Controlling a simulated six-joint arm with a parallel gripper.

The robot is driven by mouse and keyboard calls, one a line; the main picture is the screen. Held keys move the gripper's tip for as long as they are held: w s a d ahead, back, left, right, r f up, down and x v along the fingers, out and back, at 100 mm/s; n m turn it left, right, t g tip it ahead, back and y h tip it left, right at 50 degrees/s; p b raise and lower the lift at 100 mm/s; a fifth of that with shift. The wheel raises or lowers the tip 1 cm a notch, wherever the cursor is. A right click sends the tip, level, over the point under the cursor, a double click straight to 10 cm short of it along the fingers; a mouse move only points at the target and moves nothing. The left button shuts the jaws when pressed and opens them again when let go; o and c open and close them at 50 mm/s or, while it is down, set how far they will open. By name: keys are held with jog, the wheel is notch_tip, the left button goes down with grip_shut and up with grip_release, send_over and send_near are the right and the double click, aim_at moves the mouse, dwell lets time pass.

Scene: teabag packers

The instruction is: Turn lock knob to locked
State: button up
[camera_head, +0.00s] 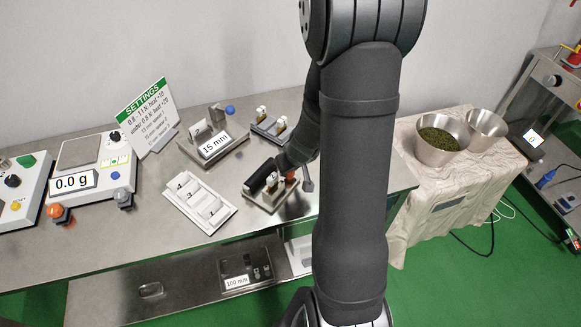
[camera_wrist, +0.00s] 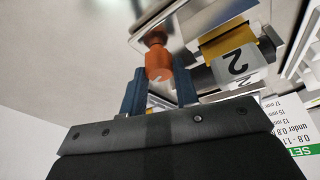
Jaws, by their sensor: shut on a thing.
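The lock knob is an orange knob (camera_wrist: 158,62) on a metal fixture. In the head view a small orange spot (camera_head: 291,176) shows beside my gripper (camera_head: 283,173). In the wrist view my gripper (camera_wrist: 160,90) has its two blue-grey fingers on either side of the knob's lower end and is shut on it. A pale mark shows on the knob near the fingertips. The fixture (camera_head: 258,198) carries white blocks. I cannot read the knob's lock position.
A fixture labelled 15 mm (camera_head: 214,148) stands behind, with a similar small fixture (camera_head: 268,128) to its right. A white tray (camera_head: 198,205) lies to the left. A settings sign (camera_head: 146,112) and a scale reading 0.0 g (camera_head: 95,165) stand farther left. Metal bowls (camera_head: 440,152) stand at right.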

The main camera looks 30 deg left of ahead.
jog(key=shift+m, duration=0.7)
jog(key=shift+m+t+h, duration=0.4)
jog(key=shift+m+t, duration=0.1)
jog(key=shift+m, duration=0.4)
jog(key=o, duration=1)
jog(key=shift+s, duration=0.1)
jog(key=shift+r, duration=0.1)
jog(key=v, duration=1.7)
jog(key=shift+r, duration=0.15)
